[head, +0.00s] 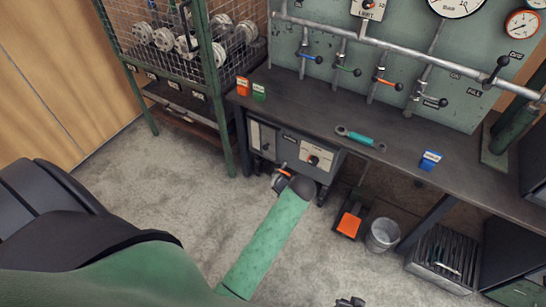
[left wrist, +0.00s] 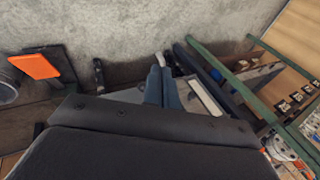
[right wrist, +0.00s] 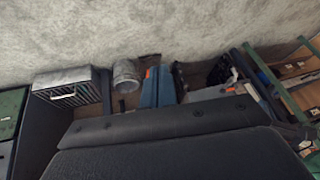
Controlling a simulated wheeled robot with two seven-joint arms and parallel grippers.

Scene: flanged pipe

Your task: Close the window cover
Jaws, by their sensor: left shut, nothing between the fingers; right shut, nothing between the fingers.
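I cannot make out a window cover in any view. My left gripper (left wrist: 162,72) shows in the left wrist view as dark bluish fingers, shut with nothing between them. My right gripper (right wrist: 156,80) shows in the right wrist view, also shut and empty. In the head view my green left arm reaches from the lower left toward the cabinet under the bench; its dark end is small, and the fingers are hard to tell there. My right gripper is not clear in the head view.
A dark bench (head: 400,143) carries a wrench (head: 360,138) and small coloured cards. Behind it stands a green panel with a grey pipe (head: 375,42), levers and gauges. A wire-mesh rack (head: 165,75) stands left. Below are a pedal (head: 349,225), a bucket (head: 382,235) and a crate (head: 443,257).

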